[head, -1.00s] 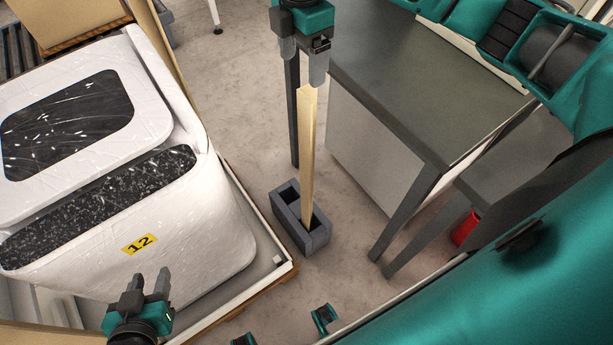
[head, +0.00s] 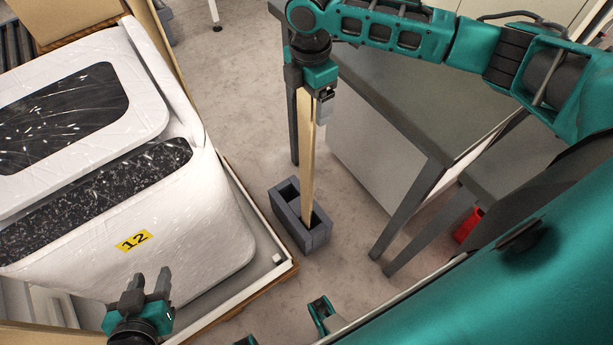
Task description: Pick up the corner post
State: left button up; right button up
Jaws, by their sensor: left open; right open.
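The corner post (head: 308,165) is a long pale beige strip. It stands nearly upright, with its foot in a hollow grey block (head: 301,227) on the floor. My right gripper (head: 320,112) is at the top of the post, pointing down, with its jaws open. A finger shows just right of the post's upper end. The other finger is hard to make out, so I cannot tell whether the post is between them or touched. My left gripper (head: 146,284) is open and empty at the lower left, in front of the white wrapped load.
The white wrapped load (head: 190,235) with a yellow "12" label sits in a low-edged pallet (head: 281,268) at left. A dark-topped table (head: 400,95) stands close right of the post. A red object (head: 467,227) is under the bench. Floor is bare around the block.

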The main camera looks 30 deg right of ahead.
jog(key=c, duration=1.4)
